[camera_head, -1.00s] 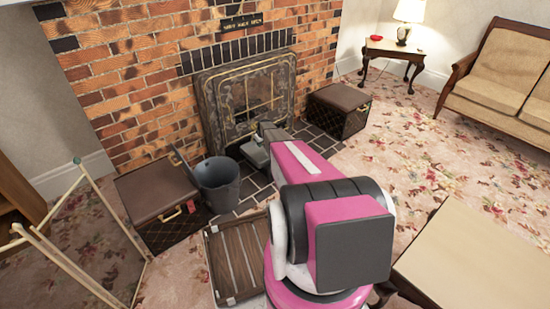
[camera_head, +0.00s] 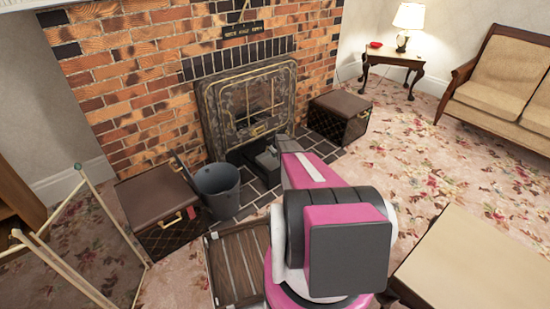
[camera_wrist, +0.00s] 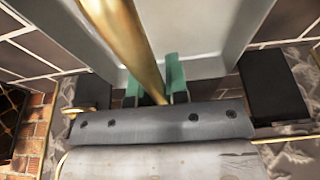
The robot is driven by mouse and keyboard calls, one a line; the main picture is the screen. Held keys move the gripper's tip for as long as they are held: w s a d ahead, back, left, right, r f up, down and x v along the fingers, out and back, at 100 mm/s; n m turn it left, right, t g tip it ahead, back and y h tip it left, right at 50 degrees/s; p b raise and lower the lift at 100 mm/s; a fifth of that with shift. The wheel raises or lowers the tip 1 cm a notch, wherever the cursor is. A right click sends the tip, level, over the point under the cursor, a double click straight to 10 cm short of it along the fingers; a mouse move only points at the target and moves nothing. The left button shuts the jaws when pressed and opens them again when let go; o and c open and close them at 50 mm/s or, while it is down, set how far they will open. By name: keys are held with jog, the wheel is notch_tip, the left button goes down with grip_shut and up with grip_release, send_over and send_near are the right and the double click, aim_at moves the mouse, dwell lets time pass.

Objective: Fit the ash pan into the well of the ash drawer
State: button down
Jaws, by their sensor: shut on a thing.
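My gripper (camera_wrist: 154,82) shows its green fingertips in the wrist view, shut on the brass handle (camera_wrist: 125,35) of the ash pan. The ash pan (camera_wrist: 238,20) is a light grey open tray at the top of the wrist view, partly cut off by the frame. In the head view the grey pan (camera_head: 265,161) shows low in front of the fireplace, and my pink arm hides much of it and the gripper. I cannot make out the ash drawer's well clearly or tell whether the pan touches it.
The fireplace front (camera_head: 235,105) stands behind the pan, with a dark opening below it. A dark bucket (camera_head: 219,188) and a brown chest (camera_head: 150,196) are at left. Another chest (camera_head: 338,115) is at right. A slatted wooden tray (camera_head: 236,265) lies nearer. A riveted grey plate (camera_wrist: 155,122) shows close by.

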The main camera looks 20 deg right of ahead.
jog(key=shift+f, duration=0.85)
jog(key=shift+f, duration=0.1)
jog(key=c, duration=1.1)
grip_release()
jog(key=a+v, duration=0.1)
jog(key=v, duration=1.2)
jog(key=s+a+r+m+g, duration=0.1)
jog(key=s+a+r, duration=0.85)
jog(key=s, duration=0.35)
jog(key=s+a+r+m+g, duration=0.1)
jog(key=s+a+r, duration=0.85)
jog(key=s, duration=0.25)
jog(key=s+a+r, duration=0.3)
jog(key=s+r, duration=0.1)
jog(key=s, duration=0.4)
jog(key=s+a+r+m, duration=0.1)
jog(key=s+a+r, duration=0.2)
jog(key=s, duration=0.5)
jog(key=s+a+r+m+g+h, duration=0.1)
jog(key=s+a+r, duration=0.3)
jog(key=s, duration=0.5)
jog(key=shift+r, duration=0.7)
